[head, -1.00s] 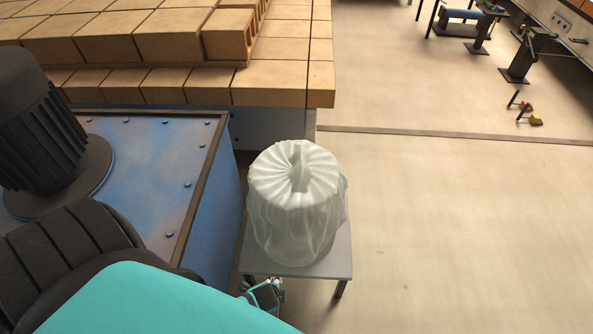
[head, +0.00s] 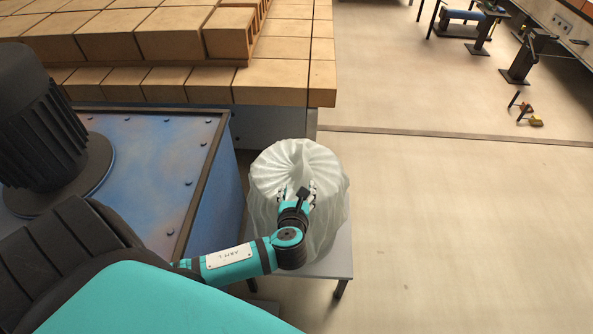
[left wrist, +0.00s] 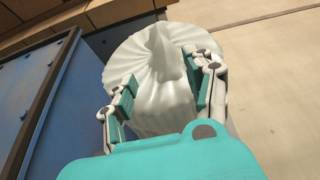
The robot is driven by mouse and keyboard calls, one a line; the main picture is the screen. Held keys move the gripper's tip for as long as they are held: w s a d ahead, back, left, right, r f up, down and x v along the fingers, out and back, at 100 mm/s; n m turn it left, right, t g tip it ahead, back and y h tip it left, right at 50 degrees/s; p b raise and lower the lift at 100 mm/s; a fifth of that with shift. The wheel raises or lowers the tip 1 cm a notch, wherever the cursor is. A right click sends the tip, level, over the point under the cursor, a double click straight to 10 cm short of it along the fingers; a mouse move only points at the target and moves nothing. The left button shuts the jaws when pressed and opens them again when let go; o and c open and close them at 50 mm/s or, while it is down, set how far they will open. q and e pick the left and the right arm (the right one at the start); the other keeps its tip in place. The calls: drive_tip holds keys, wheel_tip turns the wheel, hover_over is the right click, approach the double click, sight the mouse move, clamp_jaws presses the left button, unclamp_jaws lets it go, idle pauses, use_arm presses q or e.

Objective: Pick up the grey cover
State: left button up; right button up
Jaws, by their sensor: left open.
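The grey cover (head: 283,163) is a pale, pleated, slightly see-through cloth draped over something on a small grey table (head: 335,262). What lies under it is hidden. My left gripper (head: 299,188) is over the near part of the cover, its fingers pointing to its pleated top. In the left wrist view, the cover (left wrist: 150,48) rises to a gathered fold in the middle. The open fingers of my left gripper (left wrist: 160,80) stand on either side of the pleated cloth. I cannot tell whether they touch it. My right gripper is not in view.
A blue riveted metal box (head: 160,150) stands close to the left of the table. Hollow tan bricks (head: 170,40) are stacked at the back left. The floor (head: 450,230) to the right is clear. Dark metal stands (head: 520,65) are far off at the top right.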

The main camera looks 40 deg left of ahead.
sight(303, 167)
use_arm(q)
drive_tip(key=b+x, duration=0.1)
drive_tip(key=x, duration=1)
drive_tip(key=shift+w+a, duration=0.1)
drive_tip(key=shift+w, duration=0.35)
drive_tip(key=x, duration=0.3)
drive_tip(key=b+x, duration=0.1)
drive_tip(key=x, duration=0.1)
drive_tip(key=shift+w+f, duration=0.3)
drive_tip(key=shift+f, duration=0.05)
drive_tip(key=shift+r, duration=0.1)
clamp_jaws()
